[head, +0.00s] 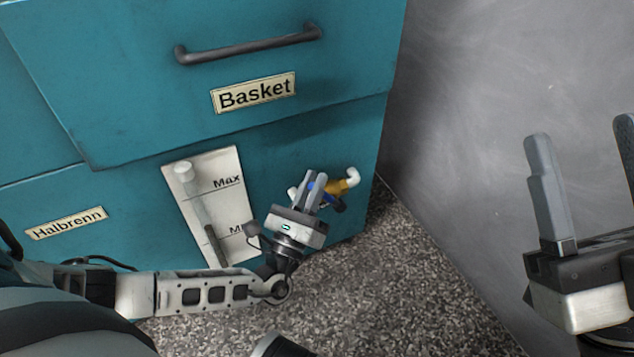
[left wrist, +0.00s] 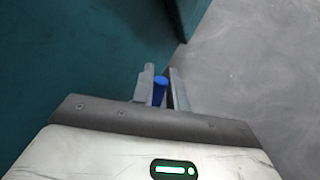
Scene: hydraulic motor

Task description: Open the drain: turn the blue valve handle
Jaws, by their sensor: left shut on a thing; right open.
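The blue valve handle (head: 327,197) sits on a brass drain valve (head: 339,187) with a white pipe end, low on the right of the teal cabinet front. My left gripper (head: 314,187) is at the valve, its fingers shut on the handle. In the left wrist view the blue handle (left wrist: 160,88) shows between the two fingertips of the left gripper (left wrist: 163,85). The fingers hide part of the handle in the head view. My right gripper (head: 588,185) is open and empty at the right edge, far from the valve.
The teal cabinet has a drawer labelled Basket with a dark handle (head: 248,44). A white level gauge plate (head: 212,195) with Max and Min marks is left of the valve. Speckled floor (head: 390,290) lies below, and a grey wall (head: 480,90) stands to the right.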

